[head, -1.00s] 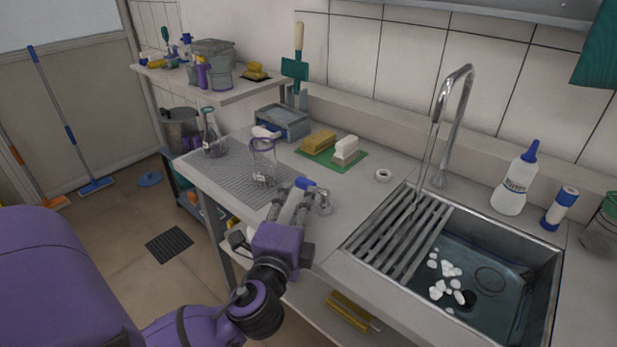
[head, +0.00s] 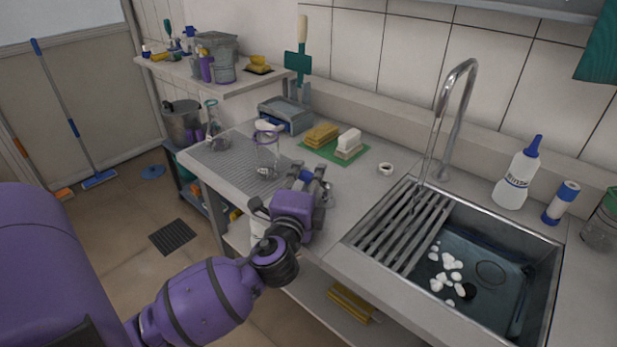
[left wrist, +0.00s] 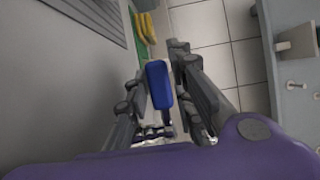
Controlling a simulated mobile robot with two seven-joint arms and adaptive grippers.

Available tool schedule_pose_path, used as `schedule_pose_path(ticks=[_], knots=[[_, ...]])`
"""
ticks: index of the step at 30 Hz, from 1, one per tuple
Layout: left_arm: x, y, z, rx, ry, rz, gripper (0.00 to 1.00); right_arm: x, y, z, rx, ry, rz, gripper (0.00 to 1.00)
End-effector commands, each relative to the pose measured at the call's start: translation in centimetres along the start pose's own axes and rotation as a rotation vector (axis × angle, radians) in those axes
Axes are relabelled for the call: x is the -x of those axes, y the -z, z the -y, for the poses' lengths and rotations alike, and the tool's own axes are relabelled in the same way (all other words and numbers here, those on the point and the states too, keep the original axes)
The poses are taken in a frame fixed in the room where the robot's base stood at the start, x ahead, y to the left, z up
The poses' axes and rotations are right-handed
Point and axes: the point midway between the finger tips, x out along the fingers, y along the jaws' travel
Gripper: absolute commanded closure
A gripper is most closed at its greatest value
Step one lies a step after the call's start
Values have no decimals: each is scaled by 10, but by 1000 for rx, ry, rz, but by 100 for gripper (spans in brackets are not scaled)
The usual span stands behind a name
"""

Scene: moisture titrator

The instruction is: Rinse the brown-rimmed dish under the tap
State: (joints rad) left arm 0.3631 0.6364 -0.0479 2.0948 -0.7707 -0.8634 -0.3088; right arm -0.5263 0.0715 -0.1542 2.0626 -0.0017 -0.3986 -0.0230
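A thin dark ring (head: 491,273), seemingly the rim of a clear dish, lies in the sink (head: 520,322); I cannot tell if it is brown. The metal tap (head: 457,100) arches over the slatted rack at the sink's left side. A thin line hangs below its spout; I cannot tell if it is water. My left gripper (head: 304,182) is over the counter left of the sink. My right gripper is not in view.
A clear beaker (head: 267,150) stands on the grey mat (head: 217,163). White pieces (head: 447,270) lie in the sink. A wash bottle (head: 517,180) stands behind it.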

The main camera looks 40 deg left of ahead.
Motion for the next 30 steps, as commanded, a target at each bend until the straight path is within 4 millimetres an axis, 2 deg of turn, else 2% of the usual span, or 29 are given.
schedule_pose_path(ticks=[1, 4, 19, 30], knots=[[0, 0, 0, 0, 0, 0, 89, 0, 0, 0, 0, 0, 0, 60], [0, 0, 0, 0, 0, 0, 100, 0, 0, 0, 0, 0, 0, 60], [2, 0, 0, 4, -2, 39, 100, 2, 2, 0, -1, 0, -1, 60], [15, -2, -1, 8, -5, 279, 100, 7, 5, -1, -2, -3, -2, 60]])
